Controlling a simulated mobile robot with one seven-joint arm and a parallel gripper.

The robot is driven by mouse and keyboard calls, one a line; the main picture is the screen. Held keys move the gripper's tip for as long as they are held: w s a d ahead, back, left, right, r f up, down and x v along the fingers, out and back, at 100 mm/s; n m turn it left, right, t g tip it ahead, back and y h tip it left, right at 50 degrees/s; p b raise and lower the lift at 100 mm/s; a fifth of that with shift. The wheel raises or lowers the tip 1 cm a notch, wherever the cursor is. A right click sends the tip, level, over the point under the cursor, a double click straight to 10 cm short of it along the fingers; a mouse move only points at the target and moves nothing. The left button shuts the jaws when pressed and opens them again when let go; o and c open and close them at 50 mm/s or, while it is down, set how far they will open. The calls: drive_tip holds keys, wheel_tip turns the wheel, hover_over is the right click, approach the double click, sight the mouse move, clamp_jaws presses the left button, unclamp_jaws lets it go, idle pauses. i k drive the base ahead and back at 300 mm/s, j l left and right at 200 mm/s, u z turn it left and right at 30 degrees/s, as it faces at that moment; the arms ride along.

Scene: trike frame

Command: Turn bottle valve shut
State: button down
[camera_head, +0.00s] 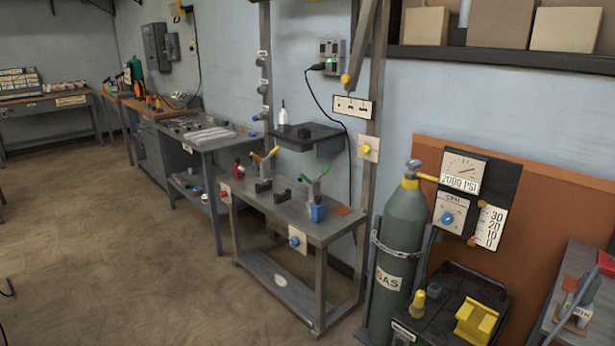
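The gas bottle (398,245) is a tall grey-green cylinder marked GAS, standing upright at the right, in front of the wall. Its valve (413,166) is a small grey knob on top, above a yellow collar (410,183). A yellow fitting (427,177) runs from the valve to the regulator panel. The pressure gauge (465,168) carries a label reading 2000 PSI. Below it is a dial with a blue knob (447,218), and a scale marked 30, 20, 10, 0 (490,226). Whether the valve is open cannot be told. My gripper is not in view.
A chain (404,252) holds the bottle in its rack. A dark cart with a yellow block (475,322) stands at its lower right. A metal workbench (318,230) with clamps stands left of it.

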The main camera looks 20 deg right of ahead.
sight(413, 163)
drive_tip(key=z, duration=1)
